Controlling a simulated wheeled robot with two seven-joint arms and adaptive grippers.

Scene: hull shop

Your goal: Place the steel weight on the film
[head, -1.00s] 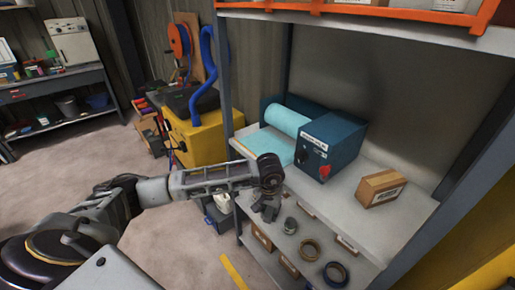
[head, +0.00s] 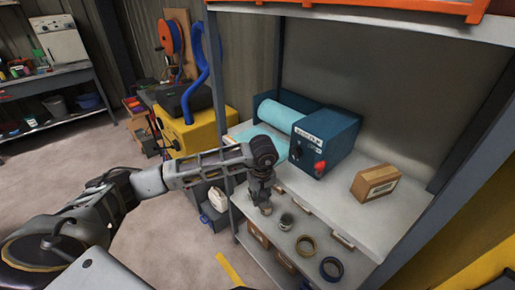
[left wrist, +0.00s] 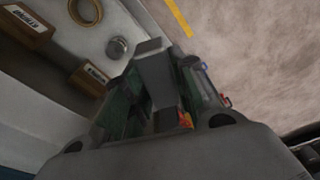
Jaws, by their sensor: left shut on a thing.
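My left gripper (head: 263,193) points down at the front edge of the shelves. It is shut on the steel weight (head: 266,209), a small grey piece mostly hidden by the fingers. In the left wrist view the gripper (left wrist: 155,85) shows close up, and what it holds is hard to make out. The film (head: 245,131) is a pale blue sheet lying flat on the upper shelf, coming from a pale blue roll (head: 279,116) beside a dark blue machine (head: 327,143). The gripper is in front of the film and lower. My right gripper is out of view.
A grey cylinder (head: 287,221) stands on the lower shelf, near a tan ring (head: 306,246) and a dark ring (head: 332,268). A cardboard box (head: 375,183) is on the upper shelf (head: 345,215). A blue-grey post (head: 219,90) rises at the shelves' left.

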